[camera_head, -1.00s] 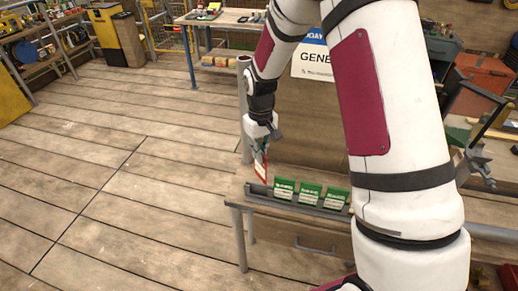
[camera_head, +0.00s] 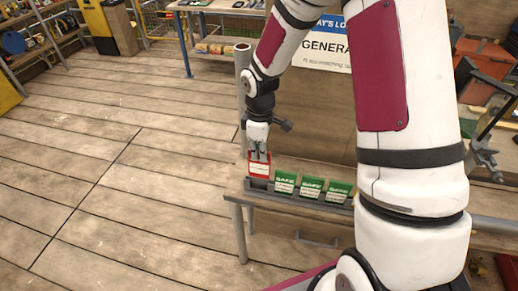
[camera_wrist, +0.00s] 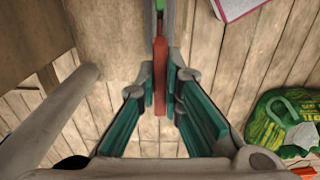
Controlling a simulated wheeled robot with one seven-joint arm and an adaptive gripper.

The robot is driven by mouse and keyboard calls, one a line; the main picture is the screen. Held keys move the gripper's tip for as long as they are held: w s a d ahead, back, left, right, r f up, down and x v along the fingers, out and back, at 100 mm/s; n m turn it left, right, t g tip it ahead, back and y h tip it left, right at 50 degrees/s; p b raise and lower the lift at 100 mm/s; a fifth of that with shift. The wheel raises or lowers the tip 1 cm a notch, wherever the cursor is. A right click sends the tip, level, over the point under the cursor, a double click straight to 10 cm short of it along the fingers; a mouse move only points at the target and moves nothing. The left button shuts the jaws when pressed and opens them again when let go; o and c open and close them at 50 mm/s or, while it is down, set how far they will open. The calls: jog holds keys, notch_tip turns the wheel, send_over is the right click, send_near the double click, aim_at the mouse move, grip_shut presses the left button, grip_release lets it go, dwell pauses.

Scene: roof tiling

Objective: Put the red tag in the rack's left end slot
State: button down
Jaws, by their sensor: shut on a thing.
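The red tag (camera_head: 259,169), with a white label panel, is upright at the left end of the grey rack (camera_head: 260,187). My gripper (camera_head: 259,155) is above the tag and shut on its upper part. The tag's lower edge meets the rack's left end in the picture; I cannot tell whether it sits in the slot or just above it. Three green tags (camera_head: 285,182) stand in the rack to its right. In the wrist view the red tag (camera_wrist: 160,70) is edge-on between my fingers, with a green tag edge (camera_wrist: 160,5) beyond it.
The rack lies along the front of a wooden bench, with a drawer handle (camera_head: 316,241) below. A grey post (camera_head: 242,92) rises just left of my gripper. A board with a sign (camera_head: 327,46) stands behind. Open floor lies to the left.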

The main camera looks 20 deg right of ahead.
jog(key=shift+f+b, duration=1.4)
jog(key=shift+f, duration=2.2)
jog(key=c, duration=1.7)
grip_release()
jog(key=shift+o, duration=0.2)
